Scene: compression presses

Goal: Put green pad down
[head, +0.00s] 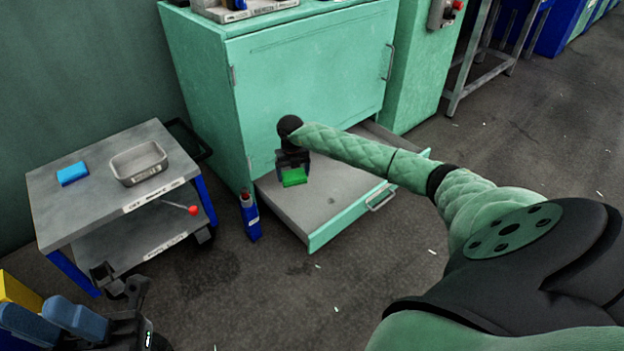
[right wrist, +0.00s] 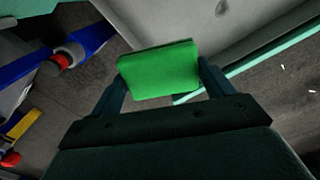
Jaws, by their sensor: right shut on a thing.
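The green pad (head: 294,177) is held between the fingers of my right gripper (head: 293,165), over the grey surface of the pulled-out drawer (head: 335,190). In the right wrist view the pad (right wrist: 158,70) sits between both fingertips (right wrist: 160,80), with the drawer floor (right wrist: 190,20) behind it. I cannot tell whether the pad touches the drawer floor. My left gripper (head: 120,283) is at the lower left, beside the cart, with no object visible between its fingers; how far its jaws are apart is unclear.
A grey cart (head: 60,205) at left carries a blue pad (head: 72,174) and a metal tray (head: 139,162). A blue bottle (head: 250,217) with a red top stands on the floor beside the drawer. The green cabinet (head: 290,80) rises behind. The drawer's front right part is clear.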

